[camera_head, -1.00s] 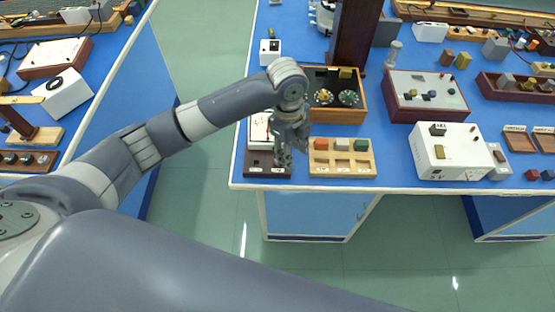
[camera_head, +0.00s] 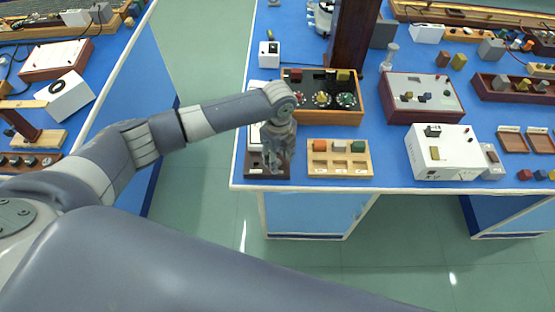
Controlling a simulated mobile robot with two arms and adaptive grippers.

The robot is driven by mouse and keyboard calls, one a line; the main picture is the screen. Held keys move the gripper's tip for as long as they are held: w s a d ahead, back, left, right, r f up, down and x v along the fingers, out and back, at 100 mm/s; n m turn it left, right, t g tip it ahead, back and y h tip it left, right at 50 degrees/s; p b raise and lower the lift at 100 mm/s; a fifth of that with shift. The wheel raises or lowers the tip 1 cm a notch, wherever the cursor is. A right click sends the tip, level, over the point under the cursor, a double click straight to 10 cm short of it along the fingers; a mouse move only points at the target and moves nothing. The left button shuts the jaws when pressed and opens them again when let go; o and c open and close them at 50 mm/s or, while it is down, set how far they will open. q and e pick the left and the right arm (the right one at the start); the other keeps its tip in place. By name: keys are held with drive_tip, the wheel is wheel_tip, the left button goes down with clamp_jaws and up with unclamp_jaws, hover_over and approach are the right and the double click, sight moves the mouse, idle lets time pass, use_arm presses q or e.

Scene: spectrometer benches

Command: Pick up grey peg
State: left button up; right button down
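My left gripper (camera_head: 273,165) points down over a dark tray (camera_head: 254,171) at the near left corner of the middle bench. It covers most of the tray, and I cannot tell whether its fingers are open or shut or hold anything. No peg that is clearly the grey one shows at the fingertips; anything there is hidden. A light wooden tray (camera_head: 340,171) just right of the gripper holds an orange block (camera_head: 319,146), a pale grey block (camera_head: 339,146) and a green block (camera_head: 358,146) in its back row. My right gripper is not in view.
Behind the gripper stands a wooden box with dials (camera_head: 356,108) and a dark brown post (camera_head: 352,38). A white instrument box (camera_head: 441,155) is to the right. The bench's front edge is close to the tray. Another bench is at left, across a floor gap.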

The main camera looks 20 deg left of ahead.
use_arm(q)
drive_tip(key=shift+f, duration=0.9)
clamp_jaws()
drive_tip(key=shift+r, duration=0.15)
